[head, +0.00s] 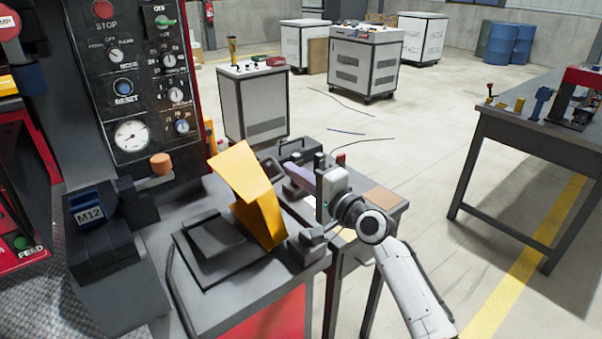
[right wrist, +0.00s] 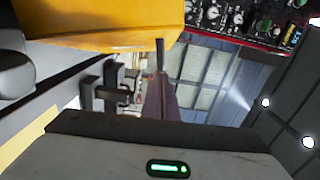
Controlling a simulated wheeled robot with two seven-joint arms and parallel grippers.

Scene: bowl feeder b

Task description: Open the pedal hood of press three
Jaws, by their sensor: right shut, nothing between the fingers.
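The yellow pedal hood (head: 262,205) stands tipped up at the right side of the dark pedal base (head: 180,262), on top of a grey and red cabinet. The dark pedal (head: 215,238) shows uncovered to the left of the hood. My right gripper (head: 291,172) is just right of the hood, shut and empty, with its fingers pointing toward it. Whether they touch the hood is unclear. In the right wrist view the hood (right wrist: 100,22) fills the upper left, beyond the shut fingers (right wrist: 161,75). My left gripper is out of view.
A black control panel (head: 140,80) with knobs and a gauge rises behind on the left. A small table (head: 385,200) stands beneath my right gripper.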

